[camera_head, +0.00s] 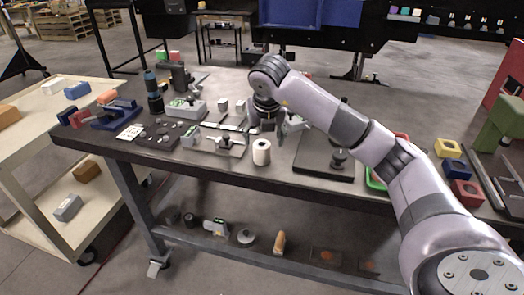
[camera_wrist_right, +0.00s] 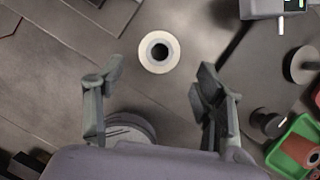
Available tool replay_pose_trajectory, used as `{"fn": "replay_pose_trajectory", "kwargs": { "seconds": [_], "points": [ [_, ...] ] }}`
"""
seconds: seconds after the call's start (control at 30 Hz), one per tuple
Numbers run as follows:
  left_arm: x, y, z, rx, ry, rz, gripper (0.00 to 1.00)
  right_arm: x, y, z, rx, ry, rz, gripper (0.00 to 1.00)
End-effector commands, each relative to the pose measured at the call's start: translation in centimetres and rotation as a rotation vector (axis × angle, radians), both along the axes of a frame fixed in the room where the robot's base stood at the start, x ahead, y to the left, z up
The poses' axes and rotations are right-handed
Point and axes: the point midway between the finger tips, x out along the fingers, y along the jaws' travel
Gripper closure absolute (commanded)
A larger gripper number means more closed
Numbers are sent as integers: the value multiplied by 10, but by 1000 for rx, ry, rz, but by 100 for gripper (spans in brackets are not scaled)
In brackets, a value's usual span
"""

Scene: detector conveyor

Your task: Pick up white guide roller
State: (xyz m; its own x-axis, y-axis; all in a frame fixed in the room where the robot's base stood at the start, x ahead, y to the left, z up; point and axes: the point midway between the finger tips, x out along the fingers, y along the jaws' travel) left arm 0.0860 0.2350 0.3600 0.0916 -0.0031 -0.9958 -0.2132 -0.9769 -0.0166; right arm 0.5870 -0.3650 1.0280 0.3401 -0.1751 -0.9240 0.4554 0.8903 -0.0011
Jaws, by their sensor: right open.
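The white guide roller (camera_head: 262,152) stands upright on the dark workbench, near its front edge. In the right wrist view the roller (camera_wrist_right: 147,61) shows from above as a pale ring with a dark centre hole. My right gripper (camera_head: 267,124) is over the bench, just behind the roller. In the wrist view its two fingers (camera_wrist_right: 158,82) are apart with nothing between them, and the roller lies beyond the fingertips, roughly centred on the gap. The fingertips are hard to make out in the head view. My left gripper is not in view.
A dark plate with a knobbed post (camera_head: 339,158) stands right of the roller. Grey fixtures (camera_head: 226,145) stand close on its left. A green bin (camera_wrist_right: 283,155) holds a reddish roller. Yellow and red blocks (camera_head: 451,168) lie at the right. Bare bench lies in front of the roller.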

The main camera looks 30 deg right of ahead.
Motion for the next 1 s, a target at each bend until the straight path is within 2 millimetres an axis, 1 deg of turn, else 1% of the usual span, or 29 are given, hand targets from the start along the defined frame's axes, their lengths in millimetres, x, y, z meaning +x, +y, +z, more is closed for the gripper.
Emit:
{"fn": "replay_pose_trajectory", "kwargs": {
  "seconds": [0.1,0.27,0.43,0.5,0.6,0.87,1.0],
  "points": [
    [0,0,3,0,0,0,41,5,-2,-12,2,1,0,37],
    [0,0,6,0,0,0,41,9,-3,-21,1,0,3,37],
    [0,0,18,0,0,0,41,19,-8,-42,1,5,0,37],
    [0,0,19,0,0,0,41,22,-10,-52,1,4,1,37],
    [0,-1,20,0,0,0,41,26,-12,-61,1,1,2,37],
    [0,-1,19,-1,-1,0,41,27,-12,-64,1,-2,2,37],
    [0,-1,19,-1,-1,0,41,27,-12,-64,1,-2,2,45]
  ]
}}
